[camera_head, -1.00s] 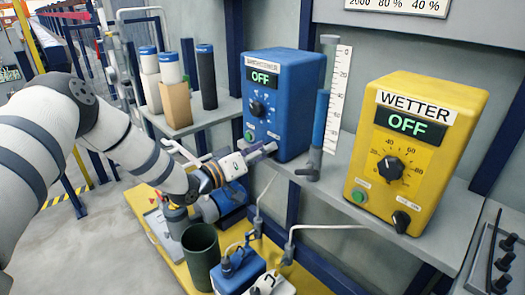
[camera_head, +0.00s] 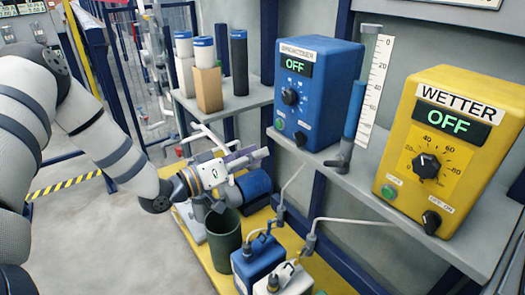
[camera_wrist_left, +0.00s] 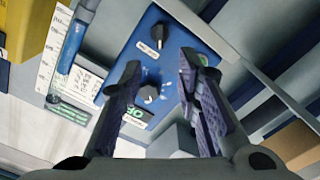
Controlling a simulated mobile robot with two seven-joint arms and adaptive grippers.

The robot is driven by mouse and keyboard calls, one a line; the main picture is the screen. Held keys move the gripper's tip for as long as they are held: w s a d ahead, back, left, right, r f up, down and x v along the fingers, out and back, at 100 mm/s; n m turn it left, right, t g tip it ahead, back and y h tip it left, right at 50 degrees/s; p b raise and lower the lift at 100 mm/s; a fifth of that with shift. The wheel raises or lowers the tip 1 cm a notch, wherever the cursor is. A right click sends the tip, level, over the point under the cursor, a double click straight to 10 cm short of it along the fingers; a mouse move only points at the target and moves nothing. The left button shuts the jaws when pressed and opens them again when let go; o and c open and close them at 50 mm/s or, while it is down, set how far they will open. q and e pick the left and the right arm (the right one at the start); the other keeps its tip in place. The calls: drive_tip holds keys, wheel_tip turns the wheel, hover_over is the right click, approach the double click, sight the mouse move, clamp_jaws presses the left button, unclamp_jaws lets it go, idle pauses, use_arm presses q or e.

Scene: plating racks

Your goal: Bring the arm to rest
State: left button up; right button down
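My left arm comes in from the left in the head view. Its gripper (camera_head: 250,157) is in front of and left of the blue box (camera_head: 325,85), which reads OFF, and appears apart from it. In the left wrist view the two fingers (camera_wrist_left: 160,62) stand apart with nothing held between them. The blue box's face (camera_wrist_left: 150,75) shows beyond them, with its knob seen between the fingers. My right gripper is not in view.
A yellow WETTER box (camera_head: 445,140), reading OFF, stands on the grey shelf (camera_head: 400,215). A dark green bin (camera_head: 223,240) and blue and white canisters stand below the gripper. Several cylinders stand on the left shelf (camera_head: 225,105). Open floor (camera_head: 100,240) lies at left.

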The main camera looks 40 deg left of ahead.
use_arm(q)
drive_tip(key=s+d+f+g+y+p, duration=0.1)
drive_tip(key=s+d+f+g, duration=0.4)
drive_tip(key=f, duration=0.4)
drive_tip(key=s+d+f+g+y+p, duration=0.1)
drive_tip(key=s+d+f+g, duration=0.35)
drive_tip(key=s+f, duration=0.3)
drive_tip(key=s+f+m+g+y, duration=0.1)
drive_tip(key=s+g, duration=0.4)
drive_tip(key=s, duration=1)
drive_tip(key=s+d+f+m+g+y+p, duration=0.1)
drive_tip(key=s+f+g, duration=0.3)
drive_tip(key=s, duration=1.1)
drive_tip(key=shift+s+d+f+m+g+y, duration=0.25)
drive_tip(key=shift+m+g+y, duration=0.3)
drive_tip(key=shift+y, duration=0.35)
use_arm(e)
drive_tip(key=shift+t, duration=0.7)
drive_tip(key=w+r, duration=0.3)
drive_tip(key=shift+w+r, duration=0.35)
use_arm(q)
drive_tip(key=shift+o, duration=0.5)
